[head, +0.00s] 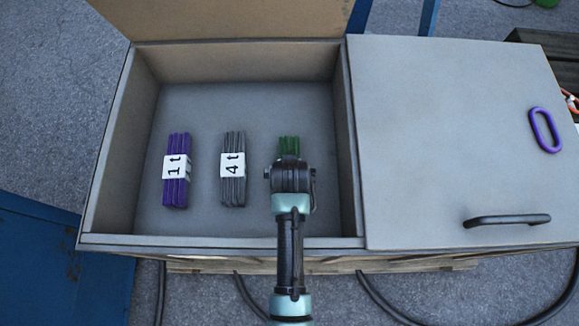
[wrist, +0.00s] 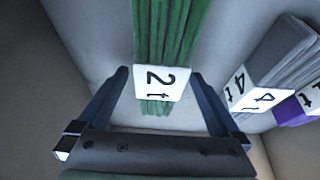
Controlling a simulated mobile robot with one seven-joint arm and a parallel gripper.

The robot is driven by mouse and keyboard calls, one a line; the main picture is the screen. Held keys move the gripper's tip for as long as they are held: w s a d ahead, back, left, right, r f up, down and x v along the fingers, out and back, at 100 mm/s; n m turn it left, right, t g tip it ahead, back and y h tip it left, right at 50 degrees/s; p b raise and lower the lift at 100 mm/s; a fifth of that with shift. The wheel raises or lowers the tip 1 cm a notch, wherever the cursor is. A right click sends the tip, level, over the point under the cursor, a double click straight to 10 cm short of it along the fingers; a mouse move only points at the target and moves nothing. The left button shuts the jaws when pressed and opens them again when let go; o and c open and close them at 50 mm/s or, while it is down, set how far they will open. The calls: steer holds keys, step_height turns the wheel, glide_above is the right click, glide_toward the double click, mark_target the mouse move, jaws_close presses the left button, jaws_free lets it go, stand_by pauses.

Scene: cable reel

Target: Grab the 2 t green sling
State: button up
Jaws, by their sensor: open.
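The green sling (wrist: 172,30) with a white "2 t" label (wrist: 162,82) lies in the open box compartment. In the head view only its far green end (head: 288,145) shows; my arm hides the rest. My gripper (wrist: 165,82) is open, with one finger on each side of the labelled part of the sling in the wrist view. I see gaps between the fingers and the sling. Whether the fingers are down at the sling's height is hard to tell. In the head view my gripper is hidden under my wrist.
A purple "1 t" sling (head: 176,190) and a grey "4 t" sling (head: 233,185) lie to the left in the same compartment. The box walls (head: 345,140) surround them. A closed grey lid (head: 440,130) with a handle (head: 507,220) and a purple ring (head: 545,130) is at right.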

steer(key=shift+w+f, duration=0.15)
steer(key=shift+f, duration=0.15)
steer(key=shift+r, duration=0.1)
jaws_close()
